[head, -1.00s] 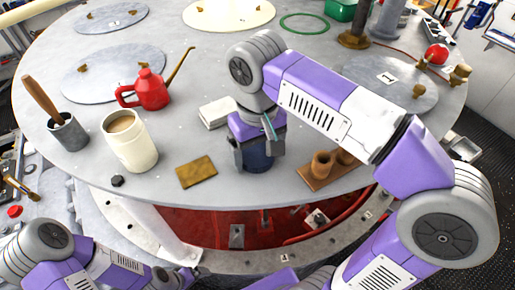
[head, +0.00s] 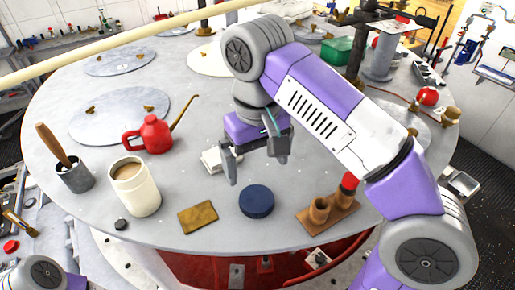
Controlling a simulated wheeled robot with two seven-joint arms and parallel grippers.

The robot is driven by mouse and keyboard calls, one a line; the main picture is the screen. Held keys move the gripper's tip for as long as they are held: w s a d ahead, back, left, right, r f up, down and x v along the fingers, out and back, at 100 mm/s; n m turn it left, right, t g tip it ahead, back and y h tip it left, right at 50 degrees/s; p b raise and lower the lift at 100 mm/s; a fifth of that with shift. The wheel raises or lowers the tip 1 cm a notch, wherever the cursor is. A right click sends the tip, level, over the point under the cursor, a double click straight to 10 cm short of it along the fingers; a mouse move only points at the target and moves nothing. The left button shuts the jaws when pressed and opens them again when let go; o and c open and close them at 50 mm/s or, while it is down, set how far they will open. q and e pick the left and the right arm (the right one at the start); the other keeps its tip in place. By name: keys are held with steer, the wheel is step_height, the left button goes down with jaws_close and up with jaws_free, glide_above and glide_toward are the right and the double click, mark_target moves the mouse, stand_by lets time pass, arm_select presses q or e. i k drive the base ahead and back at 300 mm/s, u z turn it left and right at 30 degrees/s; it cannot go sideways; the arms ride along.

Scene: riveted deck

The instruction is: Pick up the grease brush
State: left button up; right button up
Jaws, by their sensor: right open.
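A wooden handle (head: 53,146) stands tilted in a grey metal pot (head: 76,178) at the left of the round deck; its lower end is hidden inside. A second brush-like thing with a dark, bristly end (head: 20,223) lies low at the left edge, off the deck. I cannot tell for sure which is the grease brush. My right gripper (head: 254,168) is open and empty, fingers down, above and behind a dark blue round tin (head: 257,198), well right of the pot. My left gripper is out of view; only part of my left arm shows at the lower left.
A cream mug (head: 136,188) stands right of the pot, with a red oil can (head: 150,135) behind. A brass plate (head: 198,217), a black knob (head: 121,224) and a wooden rack (head: 328,213) are near the front edge. A pale pole crosses the upper left.

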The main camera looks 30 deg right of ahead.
mark_target(44, 132)
steer(key=k, duration=1)
